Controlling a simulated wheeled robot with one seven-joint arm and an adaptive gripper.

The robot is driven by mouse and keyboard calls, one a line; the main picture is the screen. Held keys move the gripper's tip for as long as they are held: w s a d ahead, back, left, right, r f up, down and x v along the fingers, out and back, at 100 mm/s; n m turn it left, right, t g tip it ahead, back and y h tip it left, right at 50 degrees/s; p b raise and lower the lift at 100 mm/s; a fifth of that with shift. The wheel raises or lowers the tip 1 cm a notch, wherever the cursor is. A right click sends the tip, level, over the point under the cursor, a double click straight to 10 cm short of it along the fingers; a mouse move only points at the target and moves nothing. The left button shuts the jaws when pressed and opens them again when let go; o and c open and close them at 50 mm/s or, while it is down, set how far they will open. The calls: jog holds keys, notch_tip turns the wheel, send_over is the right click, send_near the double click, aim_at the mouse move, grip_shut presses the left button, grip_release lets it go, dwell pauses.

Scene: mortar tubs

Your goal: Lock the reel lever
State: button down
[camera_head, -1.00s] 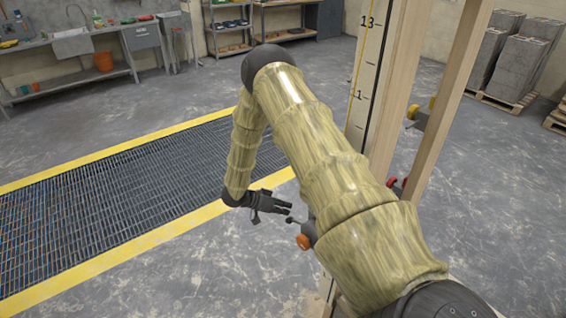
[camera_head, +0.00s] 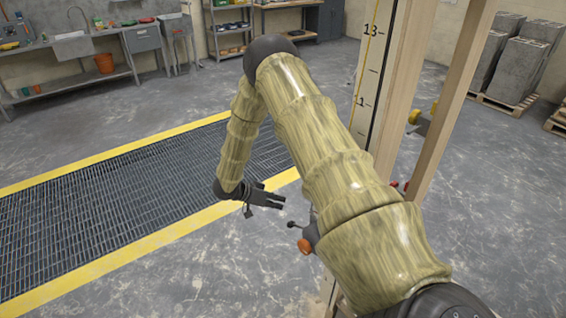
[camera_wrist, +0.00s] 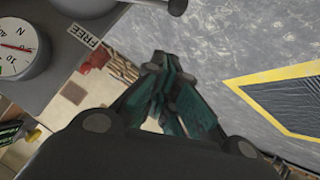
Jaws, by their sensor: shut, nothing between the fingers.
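The reel lever is a dark rod with a round knob (camera_head: 292,224). It sticks out to the left from the reel's grey body (camera_head: 311,232), beside an orange knob (camera_head: 304,247). My gripper (camera_head: 282,202) is shut and empty, a little above and left of the lever knob and apart from it. In the wrist view the shut fingertips (camera_wrist: 168,68) are in the middle, and the lever's rounded dark end (camera_wrist: 177,6) is at the top edge. A FREE label (camera_wrist: 83,40) is at the upper left. Most of the reel is hidden behind my arm in the head view.
A round dial (camera_wrist: 16,48) sits at the wrist view's left edge. A wooden post (camera_head: 450,100) and a marked scale board (camera_head: 368,80) rise behind my arm. A yellow-edged floor grate (camera_head: 120,200) lies left. Open concrete floor surrounds the gripper.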

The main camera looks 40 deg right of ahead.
jog(key=b+v, duration=0.2)
jog(key=v, duration=0.6)
jog(key=shift+w+b, duration=0.35)
jog(key=shift+b, duration=0.05)
jog(key=shift+f, duration=0.2)
jog(key=s+a+f+n+t+y+b, duration=0.1)
jog(key=s+a+f+n+t+y, duration=0.1)
jog(key=s+a+f+n+t, duration=0.55)
jog(key=s+a+f+n+t+y+b, duration=0.1)
jog(key=s+a+f+n+t, duration=0.2)
jog(key=a+f, duration=0.5)
jog(key=s+a+f+n+g+y, duration=0.2)
jog(key=s+a, duration=0.2)
jog(key=s, duration=0.5)
jog(key=s+a+f+n+g+y, duration=0.2)
jog(key=s+a, duration=0.2)
jog(key=s, duration=0.4)
jog(key=s+a+f+n+g+y, duration=0.2)
jog(key=s+a+y, duration=0.1)
jog(key=s, duration=0.6)
jog(key=shift+s+a+n+b, duration=0.3)
jog(key=shift+a+n, duration=0.05)
jog(key=shift+a, duration=0.05)
jog(key=shift+f, duration=0.15)
